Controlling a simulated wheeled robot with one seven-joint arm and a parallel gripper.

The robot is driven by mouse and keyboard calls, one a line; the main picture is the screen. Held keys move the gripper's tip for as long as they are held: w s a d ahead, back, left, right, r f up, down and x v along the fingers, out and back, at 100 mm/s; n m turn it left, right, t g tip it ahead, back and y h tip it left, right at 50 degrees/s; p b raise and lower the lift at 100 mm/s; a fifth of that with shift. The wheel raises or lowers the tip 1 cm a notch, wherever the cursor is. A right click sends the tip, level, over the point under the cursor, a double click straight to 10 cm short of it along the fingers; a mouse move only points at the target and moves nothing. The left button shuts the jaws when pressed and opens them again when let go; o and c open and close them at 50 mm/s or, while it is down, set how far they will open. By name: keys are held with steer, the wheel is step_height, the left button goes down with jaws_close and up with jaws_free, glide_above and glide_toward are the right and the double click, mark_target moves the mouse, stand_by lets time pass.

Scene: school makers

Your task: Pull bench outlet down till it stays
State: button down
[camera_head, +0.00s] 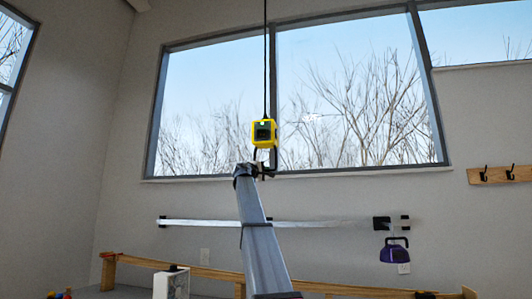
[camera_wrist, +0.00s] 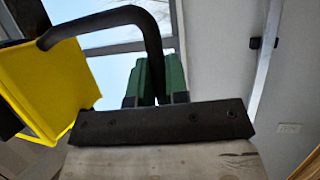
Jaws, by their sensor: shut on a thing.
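The bench outlet (camera_head: 264,144) is a yellow box with a dark face, hanging on a black cord (camera_head: 265,60) in front of the window. A black curved handle (camera_wrist: 150,35) comes off it. My gripper (camera_head: 264,168) is just below the box at the end of my raised arm. In the wrist view the yellow outlet (camera_wrist: 50,85) is large at the left, tilted. The handle bends over and down between my green fingers (camera_wrist: 155,78), which are shut on it. The exact contact is partly hidden behind the dark gripper bar.
Behind are windows and a wall with a long pale rail (camera_head: 300,223). A purple object with a handle (camera_head: 394,253) hangs below its right end. A wooden hook rack (camera_head: 500,175) is at the right. A wooden bar (camera_head: 190,267) and white box (camera_head: 170,284) are low. Space around the outlet looks clear.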

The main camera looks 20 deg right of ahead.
step_height(320, 180, down, 34)
steer(key=c, duration=1.1)
jaws_free()
steer(key=shift+c, duration=0.2)
steer(key=v, duration=1.1)
steer(key=shift+d, duration=0.1)
